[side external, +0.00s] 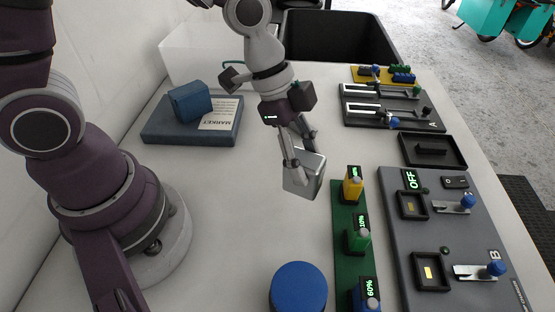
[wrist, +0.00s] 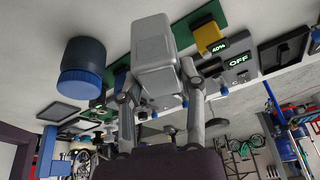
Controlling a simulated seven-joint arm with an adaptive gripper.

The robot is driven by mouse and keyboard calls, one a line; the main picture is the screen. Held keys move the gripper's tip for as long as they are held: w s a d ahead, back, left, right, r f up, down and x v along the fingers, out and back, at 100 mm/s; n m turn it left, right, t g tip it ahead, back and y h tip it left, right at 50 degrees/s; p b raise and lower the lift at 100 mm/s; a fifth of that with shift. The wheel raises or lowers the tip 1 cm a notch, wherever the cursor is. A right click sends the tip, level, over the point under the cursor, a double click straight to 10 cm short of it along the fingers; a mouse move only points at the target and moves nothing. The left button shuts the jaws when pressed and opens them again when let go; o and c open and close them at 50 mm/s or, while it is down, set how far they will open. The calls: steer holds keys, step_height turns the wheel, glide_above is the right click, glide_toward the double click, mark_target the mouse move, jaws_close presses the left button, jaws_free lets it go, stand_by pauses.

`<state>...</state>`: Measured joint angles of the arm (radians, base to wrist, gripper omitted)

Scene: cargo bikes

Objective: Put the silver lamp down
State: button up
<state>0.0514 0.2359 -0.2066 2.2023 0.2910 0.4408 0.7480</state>
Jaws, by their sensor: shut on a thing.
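The silver lamp (side external: 302,180) is a small, smooth, box-like silver body. My gripper (side external: 303,157) is shut on it, with one finger on each side. The lamp is tilted and appears to be above the white table, left of the green strip; the exact gap below it cannot be told. In the wrist view the lamp (wrist: 153,55) sits between the two fingers of my gripper (wrist: 157,82) and hides part of the scene behind it.
A green strip (side external: 347,237) carries yellow, green and blue units with percent displays. Right of it is a grey switch panel (side external: 432,235) reading OFF. A blue-topped cylinder (side external: 298,287) stands at the front. A blue MARKET base (side external: 170,135) lies left. The table between is clear.

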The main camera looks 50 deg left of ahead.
step_height(320, 180, down, 7)
steer(key=shift+s+d+f, duration=0.1)
steer(key=shift+d+f, duration=0.05)
steer(key=shift+f, duration=0.1)
steer(key=o, duration=1.2)
steer(key=shift+c, duration=0.2)
steer(key=s+a+r+n+t+y, duration=0.2)
steer(key=s+a+r+n, duration=0.1)
steer(key=a+r+n, duration=0.3)
steer(key=s+a+r+n+t+y, duration=0.1)
steer(key=s+a+r+n+y, duration=0.1)
steer(key=a+r+n, duration=0.5)
step_height(320, 180, up, 4)
steer(key=shift+s+r+t, duration=0.1)
steer(key=shift+s+t, duration=0.3)
